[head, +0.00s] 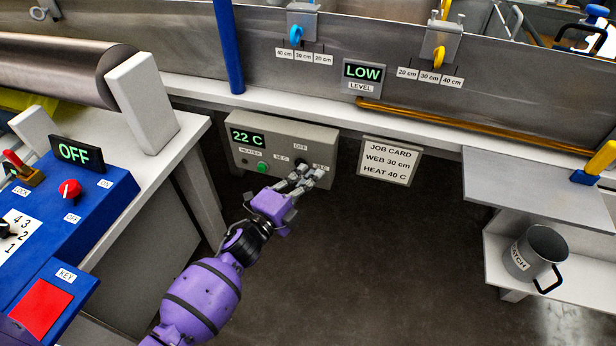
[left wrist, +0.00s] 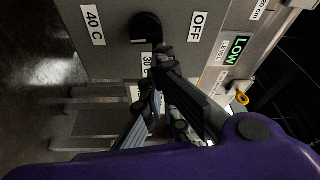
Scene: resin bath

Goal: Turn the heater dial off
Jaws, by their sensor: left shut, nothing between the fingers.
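The grey heater box (head: 270,130) hangs under the bath's ledge, with a green "22 C" display (head: 247,137) and a green button (head: 262,168). Its black dial (left wrist: 145,28) shows in the left wrist view, between the labels "40 C" (left wrist: 93,25) and "OFF" (left wrist: 198,27). A small pale mark shows at the dial's lower edge, on the side of a partly hidden third label. In the head view the dial is mostly hidden by my fingers. My left gripper (head: 309,175) is shut and empty, close in front of the dial; whether it touches is unclear.
A job card (head: 388,161) reading "WEB 30 cm, HEAT 40 C" hangs right of the box. A blue console (head: 100,205) with a red knob stands at left. A grey catch mug (head: 538,252) stands on the right shelf. The floor between is clear.

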